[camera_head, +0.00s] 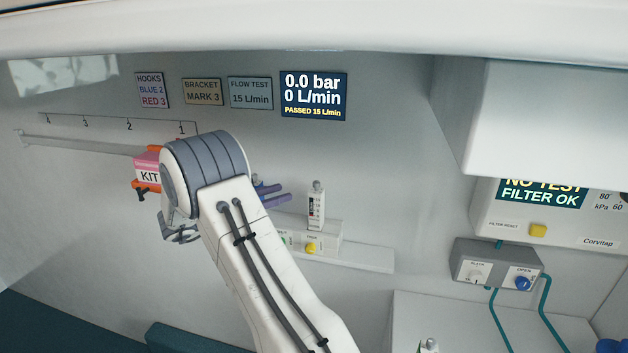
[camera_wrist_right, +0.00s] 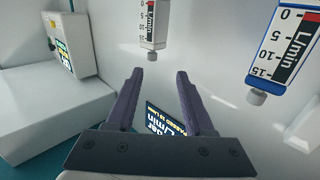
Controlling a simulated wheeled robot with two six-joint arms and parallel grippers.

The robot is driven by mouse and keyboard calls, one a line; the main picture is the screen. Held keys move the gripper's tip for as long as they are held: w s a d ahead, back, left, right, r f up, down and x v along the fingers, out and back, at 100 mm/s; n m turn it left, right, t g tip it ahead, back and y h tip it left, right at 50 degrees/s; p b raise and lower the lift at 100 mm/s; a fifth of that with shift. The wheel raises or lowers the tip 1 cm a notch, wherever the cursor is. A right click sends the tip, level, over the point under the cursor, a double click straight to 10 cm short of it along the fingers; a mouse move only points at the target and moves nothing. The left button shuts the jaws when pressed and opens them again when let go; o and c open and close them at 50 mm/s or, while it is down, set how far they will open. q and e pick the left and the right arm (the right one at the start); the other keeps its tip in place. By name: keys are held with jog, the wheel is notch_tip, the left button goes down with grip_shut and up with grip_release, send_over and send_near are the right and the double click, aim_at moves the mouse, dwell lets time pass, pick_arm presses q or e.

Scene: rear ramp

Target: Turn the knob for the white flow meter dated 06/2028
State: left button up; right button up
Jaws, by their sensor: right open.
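A white flow meter (camera_head: 316,208) with a dark scale stands upright on the wall rail, with a small grey knob on top. In the right wrist view a white flow meter (camera_wrist_right: 152,20) hangs upside down in the picture, its grey knob (camera_wrist_right: 152,56) lying beyond the fingertips. A blue-edged flow meter (camera_wrist_right: 283,48) with its own knob (camera_wrist_right: 257,97) is to the right there. No date is legible. My right gripper (camera_head: 276,192) has purple fingers left of the flow meter; in its wrist view the jaws (camera_wrist_right: 154,74) are open and empty. My left gripper is not seen.
A pink KIT box (camera_head: 147,172) hangs on the rail left of my arm. A display (camera_head: 313,95) reads 0.0 bar, 0 L/min. A yellow button (camera_head: 311,248) is below the meter. A grey valve box (camera_head: 497,264) and overhanging cabinet (camera_head: 545,120) stand right.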

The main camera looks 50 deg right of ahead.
aim_at(317, 182)
jog(key=shift+g, duration=0.5)
jog(key=p+x, duration=0.1)
jog(key=x, duration=0.2)
jog(key=p+x, duration=0.1)
jog(key=x, duration=0.2)
jog(key=p+x, duration=0.1)
jog(key=x, duration=0.3)
jog(key=shift+s+a+r+p, duration=0.1)
jog(key=shift+s+a+p, duration=0.1)
jog(key=shift+s+p, duration=0.2)
jog(key=shift+s+d, duration=0.15)
jog(key=shift+d, duration=0.35)
grip_shut()
